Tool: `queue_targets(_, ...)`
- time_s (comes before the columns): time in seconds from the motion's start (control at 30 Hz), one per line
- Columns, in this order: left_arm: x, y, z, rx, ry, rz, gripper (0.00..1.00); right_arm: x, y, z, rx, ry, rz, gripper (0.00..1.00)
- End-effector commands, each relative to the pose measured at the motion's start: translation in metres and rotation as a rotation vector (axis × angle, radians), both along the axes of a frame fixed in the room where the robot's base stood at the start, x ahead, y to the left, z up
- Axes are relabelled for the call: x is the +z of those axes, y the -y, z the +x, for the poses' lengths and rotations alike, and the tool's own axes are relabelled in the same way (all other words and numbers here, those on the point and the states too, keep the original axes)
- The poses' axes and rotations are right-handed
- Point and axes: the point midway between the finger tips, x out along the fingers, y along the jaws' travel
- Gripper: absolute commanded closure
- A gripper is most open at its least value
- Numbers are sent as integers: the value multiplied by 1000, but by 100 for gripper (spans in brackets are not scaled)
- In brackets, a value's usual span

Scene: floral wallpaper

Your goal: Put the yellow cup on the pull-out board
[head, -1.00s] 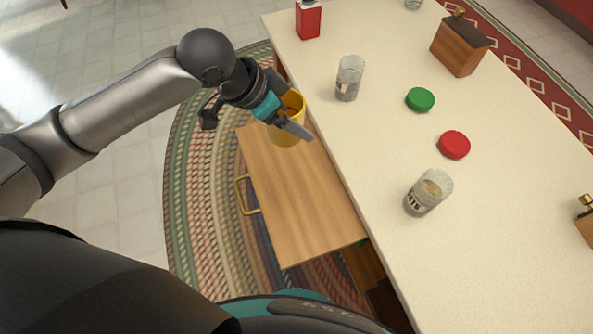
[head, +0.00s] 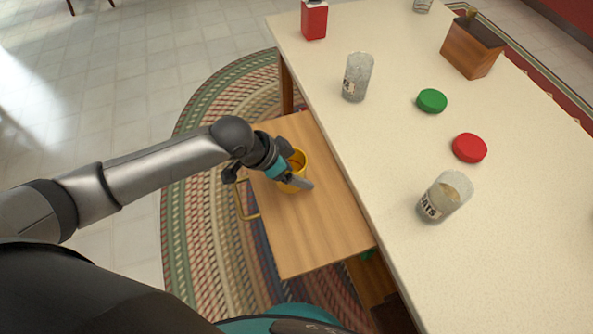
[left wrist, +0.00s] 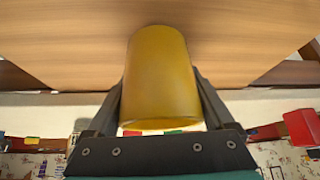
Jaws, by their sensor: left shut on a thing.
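The yellow cup (head: 300,163) is over the middle of the wooden pull-out board (head: 330,215), which sticks out from the counter's left side. My left gripper (head: 297,170) is shut on the cup, with a finger on either side of it. In the left wrist view the cup (left wrist: 160,80) fills the space between the two dark fingers, and the board (left wrist: 70,40) shows behind it. The cup looks close to the board; I cannot tell whether its base touches. The gripper hides part of the cup. My right gripper is not in view.
The pale counter (head: 390,150) stands right beside the board. On it are a glass jar (head: 357,77), another jar (head: 445,196), a green lid (head: 432,101), a red lid (head: 469,148), a red box (head: 314,19) and a wooden box (head: 472,46). The board's surface around the cup is clear.

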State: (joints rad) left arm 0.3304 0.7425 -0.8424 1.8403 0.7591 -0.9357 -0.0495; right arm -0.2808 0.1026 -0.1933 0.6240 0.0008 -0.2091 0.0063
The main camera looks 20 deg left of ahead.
Motion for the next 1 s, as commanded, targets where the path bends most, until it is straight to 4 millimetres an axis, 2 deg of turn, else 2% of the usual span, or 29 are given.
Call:
queue_targets(0.03,-5,0,1,1,3,-2,78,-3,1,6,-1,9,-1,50)
queue_targets(0.13,-4,0,1,0,4,-2,78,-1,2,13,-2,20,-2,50)
queue_targets(0.37,-6,0,1,1,3,-2,78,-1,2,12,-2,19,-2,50)
queue_targets(0.4,-7,0,0,1,2,-1,11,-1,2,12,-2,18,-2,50)
queue_targets(0.5,-6,0,1,0,2,-1,0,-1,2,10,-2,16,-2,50)
queue_targets(0.8,-3,0,1,0,2,-1,0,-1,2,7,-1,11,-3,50)
queue_targets(1.0,22,-12,-10,-1,1,3,0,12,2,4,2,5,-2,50)
